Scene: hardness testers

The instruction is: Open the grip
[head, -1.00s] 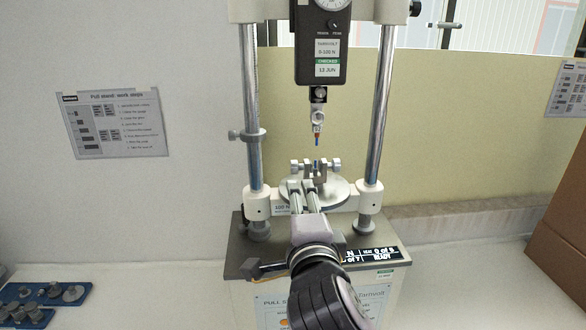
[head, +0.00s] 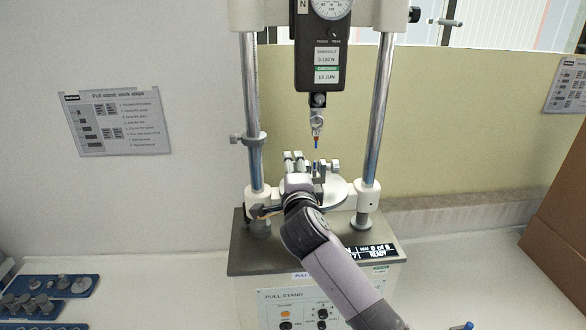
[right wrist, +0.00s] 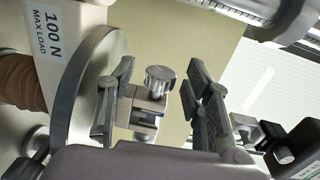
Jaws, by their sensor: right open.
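The grip (head: 321,169) is a small metal clamp with knurled screws, standing on the round plate (head: 338,193) of the pull stand. It also shows in the right wrist view (right wrist: 146,108), with one knurled screw knob (right wrist: 159,79) facing the camera. My right gripper (head: 293,157) is open at the left side of the grip. In the right wrist view its two fingers (right wrist: 160,68) stand apart on either side of the knob, with visible gaps. The far knob (head: 336,165) shows at the grip's right. The left gripper is not in view.
Steel columns (head: 253,100) (head: 378,110) flank the plate. A blue tray of metal parts (head: 62,287) lies at left, a brown box (head: 560,220) at right.

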